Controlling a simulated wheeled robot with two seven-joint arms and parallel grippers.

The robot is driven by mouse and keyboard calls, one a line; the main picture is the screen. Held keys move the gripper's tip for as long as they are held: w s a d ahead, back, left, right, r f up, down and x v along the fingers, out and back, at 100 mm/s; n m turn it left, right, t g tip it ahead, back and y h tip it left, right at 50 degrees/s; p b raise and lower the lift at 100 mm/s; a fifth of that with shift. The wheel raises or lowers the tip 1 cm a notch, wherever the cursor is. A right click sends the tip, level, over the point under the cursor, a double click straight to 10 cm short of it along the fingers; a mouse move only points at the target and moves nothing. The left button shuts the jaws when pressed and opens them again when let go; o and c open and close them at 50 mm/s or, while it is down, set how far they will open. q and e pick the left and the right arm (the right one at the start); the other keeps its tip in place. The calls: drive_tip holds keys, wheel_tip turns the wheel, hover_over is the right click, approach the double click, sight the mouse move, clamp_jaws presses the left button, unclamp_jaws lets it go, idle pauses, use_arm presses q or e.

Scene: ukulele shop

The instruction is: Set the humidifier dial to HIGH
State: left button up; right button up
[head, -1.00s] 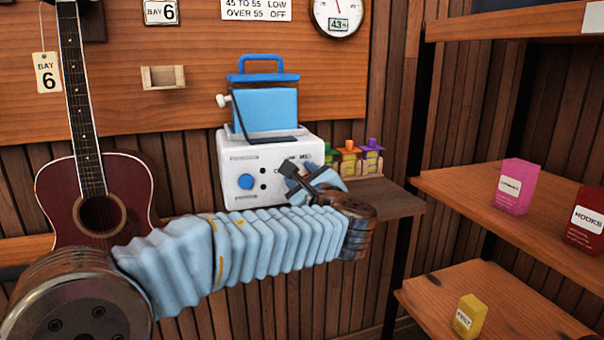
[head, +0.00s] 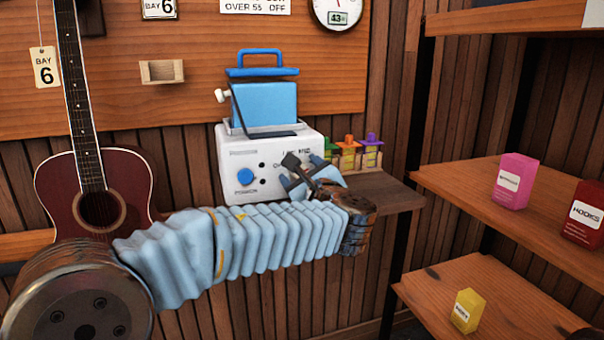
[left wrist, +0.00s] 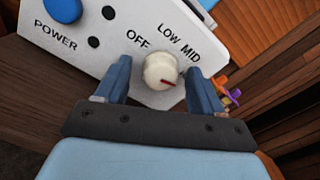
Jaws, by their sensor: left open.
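The humidifier (head: 240,160) is a white box with a blue tank (head: 266,103) on top, standing on a small wooden wall shelf. In the left wrist view its dial (left wrist: 160,70) is a cream knob with a red pointer mark toward the lower right. OFF, LOW and MID are printed around it; no HIGH label is visible. My left gripper (head: 301,172) is in front of the panel's right part. In the left wrist view its blue fingers (left wrist: 158,76) are open, one on each side of the dial, with gaps visible. In the head view the gripper hides the dial.
A blue power button (head: 245,177) sits left on the panel. A guitar (head: 98,200) hangs at left. Shelves with a pink box (head: 515,180) and a yellow box (head: 467,310) are at right.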

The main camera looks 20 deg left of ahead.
use_arm(q)
drive_tip(key=b+v, duration=0.2)
drive_tip(key=v, duration=1.1)
drive_tip(key=shift+s+d, duration=0.25)
drive_tip(key=shift+s, duration=0.1)
